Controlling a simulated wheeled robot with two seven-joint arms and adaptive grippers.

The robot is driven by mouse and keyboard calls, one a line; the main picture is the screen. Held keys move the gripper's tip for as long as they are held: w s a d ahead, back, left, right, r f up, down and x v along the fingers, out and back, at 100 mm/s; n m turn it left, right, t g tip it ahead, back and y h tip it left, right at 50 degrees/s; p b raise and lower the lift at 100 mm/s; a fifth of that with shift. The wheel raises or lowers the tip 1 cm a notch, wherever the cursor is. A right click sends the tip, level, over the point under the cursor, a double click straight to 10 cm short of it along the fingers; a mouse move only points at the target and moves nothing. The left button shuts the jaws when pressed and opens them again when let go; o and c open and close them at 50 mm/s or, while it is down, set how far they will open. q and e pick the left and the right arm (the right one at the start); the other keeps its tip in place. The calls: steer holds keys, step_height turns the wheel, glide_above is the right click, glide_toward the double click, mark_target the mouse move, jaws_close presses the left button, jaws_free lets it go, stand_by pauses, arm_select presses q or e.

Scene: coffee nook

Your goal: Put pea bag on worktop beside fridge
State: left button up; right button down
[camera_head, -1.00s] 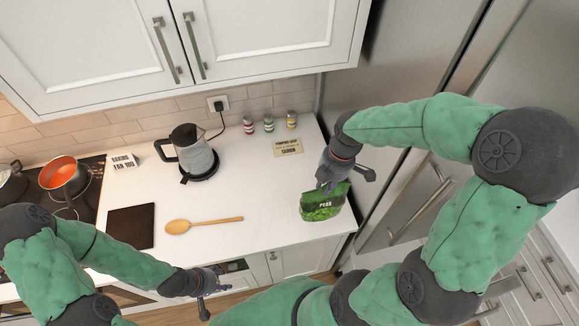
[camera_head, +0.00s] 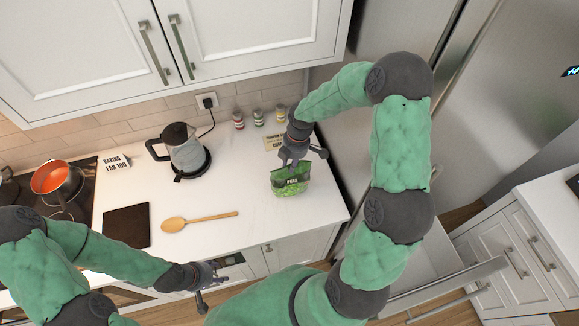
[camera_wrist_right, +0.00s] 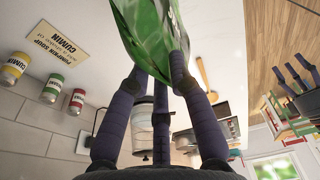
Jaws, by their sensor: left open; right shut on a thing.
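The green pea bag (camera_head: 290,181) is in my right gripper (camera_head: 293,162), over the right part of the white worktop (camera_head: 240,195). In the right wrist view, the dark fingers (camera_wrist_right: 160,85) are shut on the top of the green bag (camera_wrist_right: 147,35). I cannot tell whether the bag's lower end touches the worktop. The fridge (camera_head: 400,35) stands to the right of the worktop. My left gripper (camera_head: 211,286) is open and empty, low in front of the worktop's front edge.
A kettle (camera_head: 186,150), a wooden spoon (camera_head: 198,221), a dark board (camera_head: 127,225) and an orange pan (camera_head: 55,178) are to the left. Spice jars (camera_head: 258,117) and a cumin card (camera_head: 273,143) stand behind the bag. The worktop between spoon and bag is clear.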

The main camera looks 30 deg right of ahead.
steer(key=shift+w+f, duration=0.25)
steer(key=shift+f, duration=0.3)
step_height(320, 180, down, 2)
steer(key=shift+w+f+p, duration=0.1)
steer(key=shift+f+p, duration=0.15)
steer(key=shift+p, duration=0.3)
steer(key=shift+f, duration=0.15)
steer(key=c, duration=1.1)
jaws_free()
steer(key=shift+r, duration=0.25)
steer(key=r, duration=0.4)
steer(key=d+r+b, duration=0.1)
steer(key=r, duration=0.2)
steer(key=r+b, duration=0.1)
steer(key=r, duration=0.3)
steer(key=shift+s+d+r, duration=0.3)
steer(key=shift+d, duration=0.05)
